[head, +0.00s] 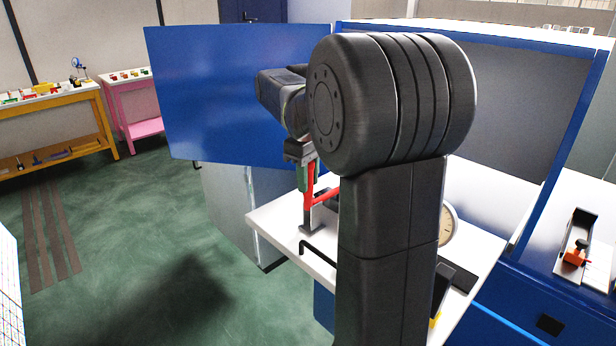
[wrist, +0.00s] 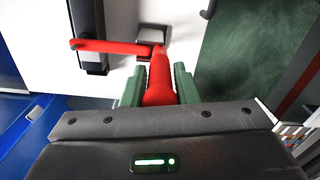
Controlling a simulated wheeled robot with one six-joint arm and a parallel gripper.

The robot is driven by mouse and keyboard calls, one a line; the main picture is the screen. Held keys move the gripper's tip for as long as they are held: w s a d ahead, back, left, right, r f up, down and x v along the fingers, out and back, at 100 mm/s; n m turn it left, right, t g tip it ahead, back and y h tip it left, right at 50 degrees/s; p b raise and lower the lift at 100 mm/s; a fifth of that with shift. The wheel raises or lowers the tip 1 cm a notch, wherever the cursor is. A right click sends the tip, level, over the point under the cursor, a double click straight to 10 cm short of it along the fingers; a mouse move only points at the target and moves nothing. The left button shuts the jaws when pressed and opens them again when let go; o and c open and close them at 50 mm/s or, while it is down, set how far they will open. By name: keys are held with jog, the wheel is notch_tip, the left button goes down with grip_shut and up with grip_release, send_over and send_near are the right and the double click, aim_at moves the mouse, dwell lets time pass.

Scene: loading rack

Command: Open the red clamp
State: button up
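The red clamp (head: 309,205) stands at the near left corner of the white tabletop, on a grey base. In the head view its lever stands upright and a red arm reaches right, partly hidden behind my arm. In the wrist view the red lever (wrist: 160,78) points up toward me, and the red horizontal arm (wrist: 115,47) reaches left over a dark block. My gripper (head: 306,178) is at the lever's upper end.
A blue panel (head: 235,95) stands behind my gripper. A black hooked handle (head: 318,250) lies at the white tabletop's (head: 275,222) near edge. A round dial (head: 447,225) is partly hidden by my arm. Another red-tipped clamp (head: 576,256) sits far right.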

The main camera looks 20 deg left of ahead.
grip_shut()
jog(key=s+a+f+t+h+b, duration=0.2)
jog(key=s+t+b, duration=0.3)
jog(key=t+b, duration=0.3)
jog(key=shift+s+a+f+t+h+b, duration=0.15)
jog(key=shift+f+t+h+b, duration=0.15)
jog(key=shift+h+b, duration=0.5)
jog(key=shift+o, duration=2.3)
grip_release()
jog(key=shift+s+r, duration=0.1)
